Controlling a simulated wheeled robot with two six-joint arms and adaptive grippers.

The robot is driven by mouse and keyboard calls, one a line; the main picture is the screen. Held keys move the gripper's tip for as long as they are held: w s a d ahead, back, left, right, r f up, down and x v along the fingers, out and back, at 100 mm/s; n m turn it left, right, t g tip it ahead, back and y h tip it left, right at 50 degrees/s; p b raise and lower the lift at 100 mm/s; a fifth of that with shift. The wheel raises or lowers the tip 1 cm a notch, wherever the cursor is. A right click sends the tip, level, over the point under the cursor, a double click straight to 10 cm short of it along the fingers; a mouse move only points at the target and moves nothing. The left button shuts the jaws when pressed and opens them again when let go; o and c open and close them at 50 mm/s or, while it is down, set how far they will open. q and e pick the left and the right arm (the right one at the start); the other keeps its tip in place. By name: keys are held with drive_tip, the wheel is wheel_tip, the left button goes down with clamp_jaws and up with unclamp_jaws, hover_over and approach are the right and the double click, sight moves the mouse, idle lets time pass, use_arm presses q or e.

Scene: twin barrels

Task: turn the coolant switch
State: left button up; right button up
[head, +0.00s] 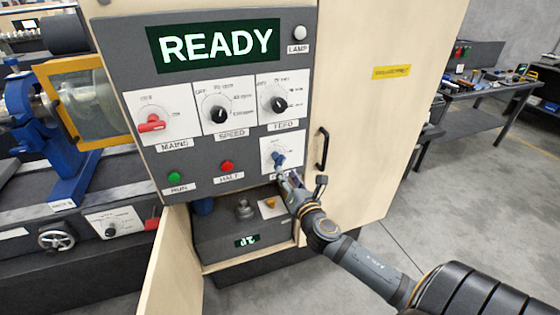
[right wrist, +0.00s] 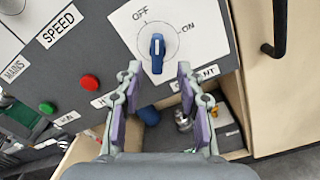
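The coolant switch is a blue knob (head: 278,158) on a white plate at the panel's lower right. In the right wrist view the knob (right wrist: 156,48) stands about upright in the picture, with OFF marked to its upper left and ON to its upper right. I cannot tell exactly which mark it points to. My right gripper (head: 286,174) is just below and in front of the knob. In the right wrist view its two fingers (right wrist: 159,74) are spread, one on each side below the knob, with nothing between them. The label below is partly hidden by a finger. My left gripper is not in view.
The panel has a READY display (head: 216,46), a red mains switch (head: 151,124), black speed (head: 218,113) and feed (head: 279,104) knobs, and green (head: 174,177) and red (head: 227,166) buttons. A black handle (head: 322,149) stands out to the right. An open compartment (head: 245,236) lies below.

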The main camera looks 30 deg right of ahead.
sight(281, 164)
drive_tip(key=p+x, duration=0.1)
drive_tip(key=x, duration=0.5)
drive_tip(key=shift+w+a+r+p, duration=0.1)
drive_tip(key=shift+r+p, duration=0.1)
drive_tip(key=shift+p, duration=0.1)
drive_tip(key=shift+w+f, duration=0.15)
drive_tip(key=shift+w, duration=0.3)
drive_tip(key=shift+c, duration=0.6)
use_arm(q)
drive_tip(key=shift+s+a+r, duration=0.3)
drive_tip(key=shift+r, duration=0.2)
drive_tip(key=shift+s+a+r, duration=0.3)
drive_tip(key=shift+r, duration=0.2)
use_arm(e)
clamp_jaws()
